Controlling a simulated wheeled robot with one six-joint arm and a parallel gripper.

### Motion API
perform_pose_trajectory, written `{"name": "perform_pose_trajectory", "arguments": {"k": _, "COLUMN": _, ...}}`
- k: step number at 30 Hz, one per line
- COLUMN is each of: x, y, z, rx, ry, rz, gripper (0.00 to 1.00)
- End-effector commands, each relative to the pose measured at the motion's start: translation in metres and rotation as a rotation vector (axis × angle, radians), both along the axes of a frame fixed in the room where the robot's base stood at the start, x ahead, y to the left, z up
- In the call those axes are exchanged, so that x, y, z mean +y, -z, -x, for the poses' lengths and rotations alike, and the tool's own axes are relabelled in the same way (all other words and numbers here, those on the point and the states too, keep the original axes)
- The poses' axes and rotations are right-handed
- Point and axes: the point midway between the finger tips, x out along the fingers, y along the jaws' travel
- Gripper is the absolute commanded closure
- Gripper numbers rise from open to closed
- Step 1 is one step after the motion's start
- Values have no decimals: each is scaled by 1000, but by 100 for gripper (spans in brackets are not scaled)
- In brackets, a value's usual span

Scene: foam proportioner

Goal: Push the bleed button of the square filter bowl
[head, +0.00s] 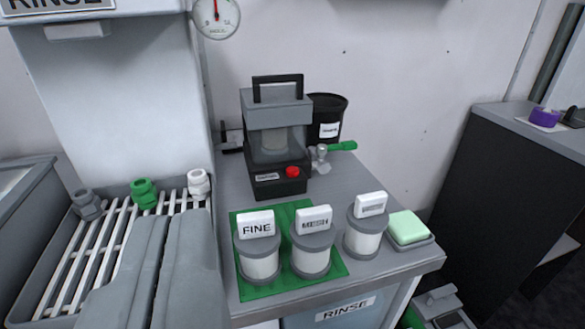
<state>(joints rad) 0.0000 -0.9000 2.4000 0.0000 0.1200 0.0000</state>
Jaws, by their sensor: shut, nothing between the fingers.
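A grey, square-sided unit with a black carry handle (277,88) on top stands on a black base at the back of the counter. It looks like the square filter bowl (270,112). A red round button (292,171) sits on the right of the base's front, beside a small label too small to read. The button faces me and is uncovered. Two grey finger-like shapes at the lower left look like my gripper (154,222). They lie close together, shut and empty, left of the unit and apart from it.
Three round jars with white labels stand in front, one reading FINE (257,262); two are on a green mat (286,289). A valve with a green lever (342,146) and a black bucket (328,106) stand right of the unit. A slatted rack (105,245) holds fittings at left.

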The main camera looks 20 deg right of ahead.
Motion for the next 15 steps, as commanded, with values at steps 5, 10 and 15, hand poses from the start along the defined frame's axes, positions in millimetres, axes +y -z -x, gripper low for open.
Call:
{"name": "perform_pose_trajectory", "arguments": {"k": 5, "x": 0, "y": 0, "z": 0, "rx": 0, "ry": 0, "rz": 0, "gripper": 100}}
{"name": "perform_pose_trajectory", "arguments": {"k": 10, "x": 0, "y": 0, "z": -1, "rx": 1, "ry": 0, "rz": -1, "gripper": 100}}
{"name": "perform_pose_trajectory", "arguments": {"k": 15, "x": -3, "y": -1, "z": -12, "rx": 28, "ry": 9, "rz": -19, "gripper": 100}}
